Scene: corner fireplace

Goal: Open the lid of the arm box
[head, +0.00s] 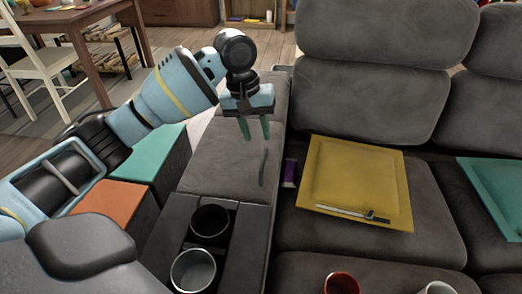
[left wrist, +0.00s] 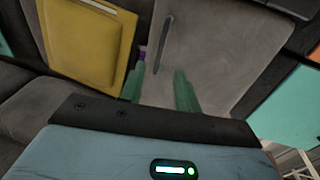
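The arm box is the grey armrest console of the sofa. Its padded lid (head: 222,160) lies flat and looks closed, behind two cup holders. A thin dark handle (head: 263,166) runs along the lid's right side; it also shows in the left wrist view (left wrist: 163,43). My left gripper (head: 254,130) is above the lid, a little behind the handle in the head view, green fingers pointing down. The fingers are apart with nothing between them in the left wrist view (left wrist: 159,78). The exact height above the lid is hard to tell. My right gripper is out of view.
Teal (head: 150,157) and orange (head: 115,203) boxes stand left of the armrest.

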